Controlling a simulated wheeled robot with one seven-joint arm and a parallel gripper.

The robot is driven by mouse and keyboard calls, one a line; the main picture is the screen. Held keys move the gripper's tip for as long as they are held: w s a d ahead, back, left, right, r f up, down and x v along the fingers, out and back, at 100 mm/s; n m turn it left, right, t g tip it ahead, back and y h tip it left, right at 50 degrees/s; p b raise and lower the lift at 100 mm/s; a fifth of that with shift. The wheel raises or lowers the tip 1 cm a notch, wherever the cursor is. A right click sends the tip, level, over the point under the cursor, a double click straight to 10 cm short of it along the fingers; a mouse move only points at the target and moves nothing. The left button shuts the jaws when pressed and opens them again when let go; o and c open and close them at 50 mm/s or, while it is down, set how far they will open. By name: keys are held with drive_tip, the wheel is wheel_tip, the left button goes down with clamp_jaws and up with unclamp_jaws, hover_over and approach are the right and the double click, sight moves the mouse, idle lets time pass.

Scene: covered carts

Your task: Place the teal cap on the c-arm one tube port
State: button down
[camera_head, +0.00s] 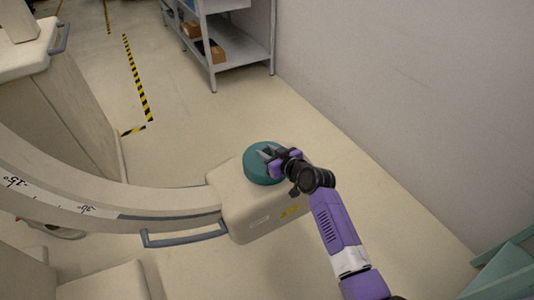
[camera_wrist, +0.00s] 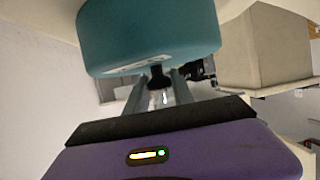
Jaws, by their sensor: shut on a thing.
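The teal cap (camera_head: 262,166) is a round, thick disc over the top of the c-arm's beige tube housing (camera_head: 240,212). My gripper (camera_head: 270,156) is at the cap's right side, with its fingers over the cap's top. In the wrist view the cap (camera_wrist: 150,35) fills the upper middle, and my gripper's fingers (camera_wrist: 160,88) reach up to it. The gripper is shut on the cap. The tube port is hidden under the cap, and I cannot tell whether the cap rests on it or hovers just above.
The curved c-arm (camera_head: 110,200) with angle marks runs left from the housing, with a grey handle bar (camera_head: 185,236) in front. A metal shelf (camera_head: 235,50) stands at the back. A bare wall (camera_head: 420,100) is on the right. Open floor (camera_head: 180,130) lies behind the housing.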

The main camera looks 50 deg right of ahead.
drive_tip(key=c, duration=1.1)
unclamp_jaws()
